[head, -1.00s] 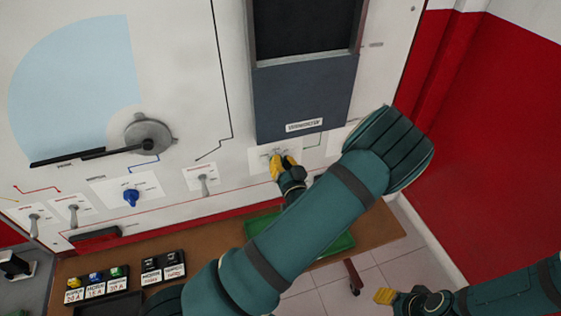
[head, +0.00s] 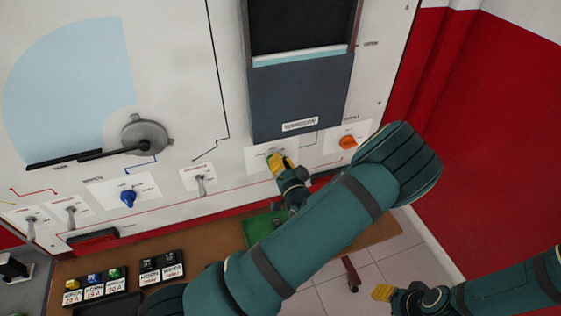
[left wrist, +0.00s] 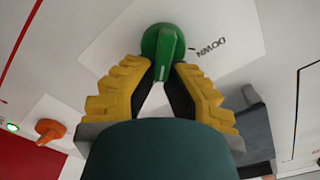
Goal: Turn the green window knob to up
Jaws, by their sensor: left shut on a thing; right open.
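The green window knob (left wrist: 158,46) is on a white label plate with the word DOWN beside it in the left wrist view. My left gripper (left wrist: 165,70) has its yellow fingertips shut on both sides of the knob's grip bar. In the head view my left gripper (head: 279,164) is at the plate below the window unit and hides the knob. The window unit (head: 297,98) is a dark framed opening with a pale teal strip along its lower edge. My right gripper (head: 384,293) is open and empty at the lower right, away from the board.
An orange knob (head: 347,142) is to the right of the gripped one. A grey toggle switch (head: 201,185) and a blue knob (head: 128,197) are to the left. A brown bench (head: 220,255) with a green tray (head: 259,229) is below.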

